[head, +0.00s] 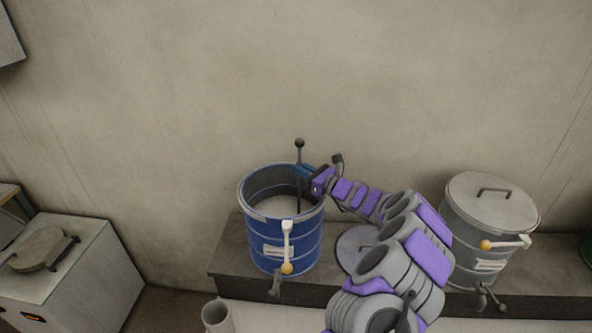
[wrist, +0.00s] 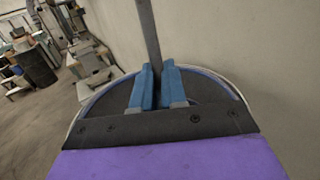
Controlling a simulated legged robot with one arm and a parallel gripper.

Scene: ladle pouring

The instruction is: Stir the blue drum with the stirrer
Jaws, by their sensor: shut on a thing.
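The blue drum (head: 262,240) stands open on a grey ledge, with a pale content (head: 277,206) visible inside. The stirrer (head: 299,180) is a thin dark rod with a ball on top. It stands nearly upright with its lower part inside the drum. My gripper (head: 305,172) is above the drum's right rim, shut on the stirrer's rod. In the wrist view, the blue fingers of my gripper (wrist: 157,85) close around the rod (wrist: 148,35). The drum's rim shows behind them. The stirrer's lower end is hidden.
A grey lidded drum (head: 490,220) stands to the right on the ledge (head: 232,262). A round grey lid (head: 352,243) lies behind my arm. A white mug (head: 217,316) is at the front. A cabinet (head: 65,275) stands at the left. The wall is close behind.

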